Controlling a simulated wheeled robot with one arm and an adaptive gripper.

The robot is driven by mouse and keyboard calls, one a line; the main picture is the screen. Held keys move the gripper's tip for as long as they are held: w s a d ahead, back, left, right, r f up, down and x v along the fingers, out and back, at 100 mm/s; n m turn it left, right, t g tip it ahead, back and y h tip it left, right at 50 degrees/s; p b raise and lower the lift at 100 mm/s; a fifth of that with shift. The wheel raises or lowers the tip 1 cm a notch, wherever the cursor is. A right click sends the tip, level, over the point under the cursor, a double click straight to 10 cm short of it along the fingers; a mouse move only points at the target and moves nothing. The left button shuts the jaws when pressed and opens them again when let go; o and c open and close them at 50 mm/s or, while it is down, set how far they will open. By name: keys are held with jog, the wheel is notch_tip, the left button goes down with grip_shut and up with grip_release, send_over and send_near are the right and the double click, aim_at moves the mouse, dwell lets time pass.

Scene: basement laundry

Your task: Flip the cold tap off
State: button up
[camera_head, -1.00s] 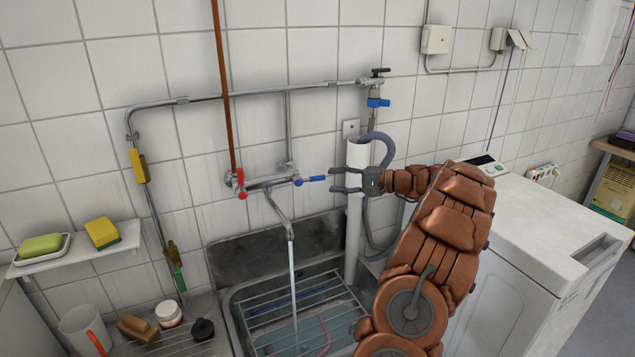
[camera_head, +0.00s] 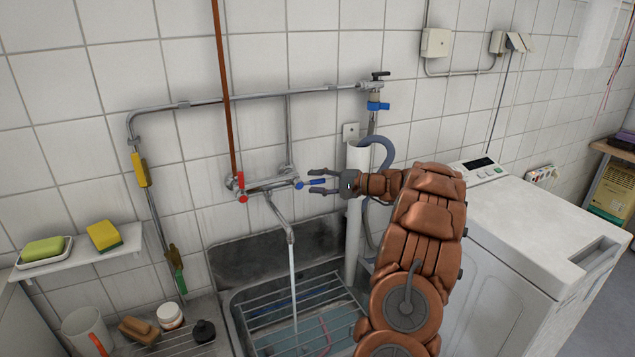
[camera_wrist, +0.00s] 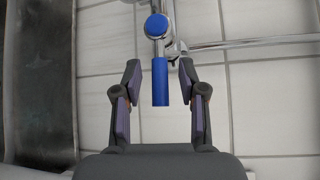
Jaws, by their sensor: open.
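The cold tap's blue lever (camera_head: 316,181) sticks out to the right from the wall mixer (camera_head: 268,185). A red lever (camera_head: 241,186) is on the mixer's left end. Water runs from the spout (camera_head: 275,207) down into the sink. My gripper (camera_head: 312,181) is open, with its fingers either side of the blue lever's outer end. In the wrist view the blue lever (camera_wrist: 160,82) lies between the two fingertips (camera_wrist: 160,80), with a visible gap on each side. No contact shows there.
The stone sink (camera_head: 232,310) with a wire rack lies below the tap. A white standpipe (camera_head: 356,215) and grey hose stand just right of it, behind my arm. A washing machine (camera_head: 540,230) is at the right. A shelf (camera_head: 80,262) holds soap and a sponge at the left.

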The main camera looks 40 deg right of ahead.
grip_shut()
dwell(0.6)
